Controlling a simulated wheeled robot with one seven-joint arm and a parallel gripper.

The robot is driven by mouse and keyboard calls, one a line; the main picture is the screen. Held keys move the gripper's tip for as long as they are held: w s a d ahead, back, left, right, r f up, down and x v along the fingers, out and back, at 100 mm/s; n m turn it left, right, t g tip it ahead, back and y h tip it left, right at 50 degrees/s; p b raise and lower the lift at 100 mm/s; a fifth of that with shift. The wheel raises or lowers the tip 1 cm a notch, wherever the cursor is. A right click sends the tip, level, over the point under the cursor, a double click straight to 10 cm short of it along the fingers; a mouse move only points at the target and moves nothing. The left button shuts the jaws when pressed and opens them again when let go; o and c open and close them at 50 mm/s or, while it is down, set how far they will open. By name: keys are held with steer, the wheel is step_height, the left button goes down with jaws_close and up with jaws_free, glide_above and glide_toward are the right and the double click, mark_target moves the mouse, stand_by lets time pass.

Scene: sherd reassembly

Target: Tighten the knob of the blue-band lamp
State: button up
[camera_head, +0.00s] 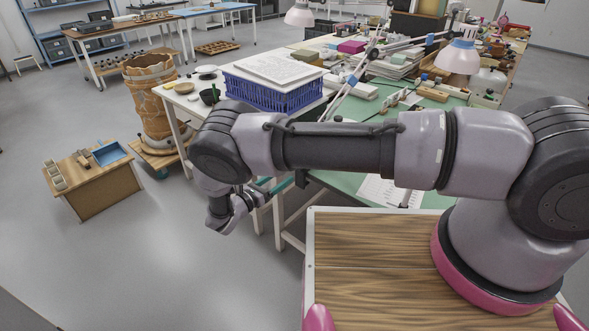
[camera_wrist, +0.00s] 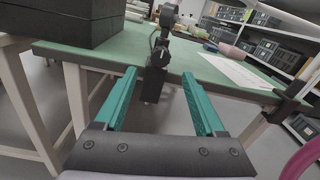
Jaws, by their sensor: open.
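The blue-band lamp (camera_head: 460,57) has a pale pinkish shade with a blue band near its top, over the green bench at the right in the head view. A jointed arm with a blue section (camera_head: 342,97) rises from the bench; my arm hides its foot. In the wrist view, a black clamp (camera_wrist: 157,68) grips the green bench's edge, ahead of my gripper (camera_wrist: 158,73). I cannot tell for sure which lamp it belongs to, and its knob is not clear. My gripper's teal fingers are apart and empty, and the clamp appears between them, beyond the tips.
A dark box (camera_wrist: 65,20) stands on the bench left of the clamp. A white sheet (camera_wrist: 236,71) lies to the right. A blue crate (camera_head: 275,92) with papers, a clay vessel (camera_head: 152,92) and a small wooden cabinet (camera_head: 108,190) stand leftward. Floor in front is clear.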

steer(key=x, duration=0.7)
steer(key=shift+w+d, duration=0.2)
steer(key=shift+w, duration=0.05)
jaws_close()
